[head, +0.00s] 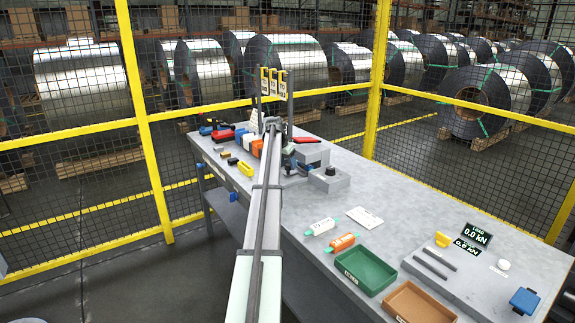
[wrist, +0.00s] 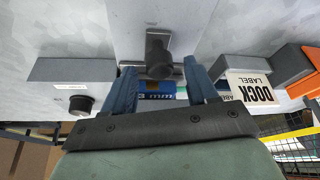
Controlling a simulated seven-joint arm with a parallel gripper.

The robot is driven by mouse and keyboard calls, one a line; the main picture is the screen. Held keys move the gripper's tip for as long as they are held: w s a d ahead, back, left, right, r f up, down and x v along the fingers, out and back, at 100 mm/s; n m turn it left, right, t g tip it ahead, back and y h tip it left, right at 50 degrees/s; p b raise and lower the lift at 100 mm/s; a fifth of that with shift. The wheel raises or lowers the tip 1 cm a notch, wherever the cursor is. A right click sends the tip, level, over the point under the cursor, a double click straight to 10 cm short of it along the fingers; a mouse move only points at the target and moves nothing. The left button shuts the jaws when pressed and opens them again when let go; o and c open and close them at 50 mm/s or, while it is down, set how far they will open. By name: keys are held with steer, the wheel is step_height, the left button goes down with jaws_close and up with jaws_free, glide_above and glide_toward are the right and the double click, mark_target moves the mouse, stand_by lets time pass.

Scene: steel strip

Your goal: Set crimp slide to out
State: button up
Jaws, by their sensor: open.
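In the wrist view my gripper (wrist: 162,72) is open, its two blue fingers apart. A grey block with a black knob (wrist: 80,104) is to the left in that view. In the head view, grey blocks with a dark knob (head: 331,171) stand right of my gripper (head: 289,160), which is partly hidden by my arm. I cannot read any slide marking, so which part is the crimp slide is unclear.
A box marked DOCK LABEL (wrist: 250,88) is close right of the fingers in the wrist view. Yellow-framed mesh fencing (head: 150,150) stands behind.

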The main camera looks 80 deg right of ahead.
steer(key=shift+d+f, duration=0.15)
steer(key=shift+f, duration=0.3)
steer(key=shift+c, duration=0.5)
steer(key=shift+s, duration=0.1)
jaws_close()
